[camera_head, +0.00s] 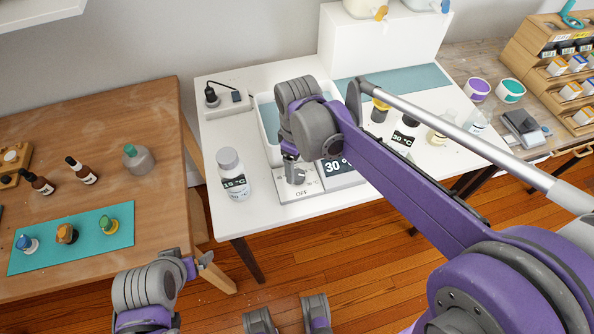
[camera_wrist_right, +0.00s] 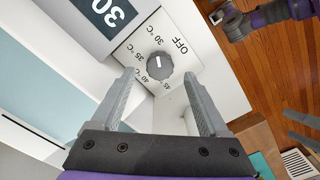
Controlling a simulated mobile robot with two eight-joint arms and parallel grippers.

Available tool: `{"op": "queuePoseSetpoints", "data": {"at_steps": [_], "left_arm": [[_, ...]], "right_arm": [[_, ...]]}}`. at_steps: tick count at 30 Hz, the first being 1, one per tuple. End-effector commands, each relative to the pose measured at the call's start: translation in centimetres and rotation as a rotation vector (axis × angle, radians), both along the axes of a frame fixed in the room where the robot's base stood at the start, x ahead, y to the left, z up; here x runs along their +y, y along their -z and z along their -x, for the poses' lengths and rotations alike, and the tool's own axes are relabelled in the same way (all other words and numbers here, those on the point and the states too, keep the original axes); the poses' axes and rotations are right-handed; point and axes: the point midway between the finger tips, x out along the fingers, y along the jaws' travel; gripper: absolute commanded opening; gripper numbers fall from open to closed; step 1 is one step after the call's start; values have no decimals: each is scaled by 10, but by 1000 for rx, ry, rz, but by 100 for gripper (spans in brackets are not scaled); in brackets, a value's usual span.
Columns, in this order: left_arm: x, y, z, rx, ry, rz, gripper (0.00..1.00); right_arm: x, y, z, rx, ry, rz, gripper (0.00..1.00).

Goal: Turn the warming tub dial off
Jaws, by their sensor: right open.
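The warming tub (camera_head: 264,140) is a white basin on the white table, partly hidden behind my right arm. Its control panel (camera_head: 290,197) is at the front, with "OFF" printed on it. The grey round dial (camera_wrist_right: 158,67) shows in the right wrist view, ringed by temperature marks and "OFF". Its white pointer faces the top of that view, near "30 °C" and off the "OFF" mark. My right gripper (camera_wrist_right: 159,75) is open, with its fingertips on either side of the dial; contact cannot be told. My left gripper (camera_head: 201,262) is low near the wooden table's corner, its jaws unclear.
A black display (camera_head: 340,170) reading 30 °C sits right of the panel. A white bottle (camera_head: 231,172) marked 15 °C stands left of the panel. Several small bottles stand on the right of the white table. The wooden table (camera_head: 100,130) at left holds bottles and a teal mat (camera_head: 40,262).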

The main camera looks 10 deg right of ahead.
Motion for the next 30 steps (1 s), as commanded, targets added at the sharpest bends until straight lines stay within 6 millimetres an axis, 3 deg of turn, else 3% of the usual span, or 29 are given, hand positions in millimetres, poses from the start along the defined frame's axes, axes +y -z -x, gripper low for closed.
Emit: {"op": "queuePoseSetpoints", "data": {"at_steps": [3,7,18,30], "left_arm": [[0,3,0,1,0,0,100],[0,4,0,1,0,0,100],[0,4,0,1,0,0,100],[0,4,0,1,0,0,100]], "right_arm": [[0,19,0,0,1,0,78],[0,31,0,0,1,0,78],[0,35,0,-1,1,-1,76],[0,35,0,-1,1,0,4]]}}
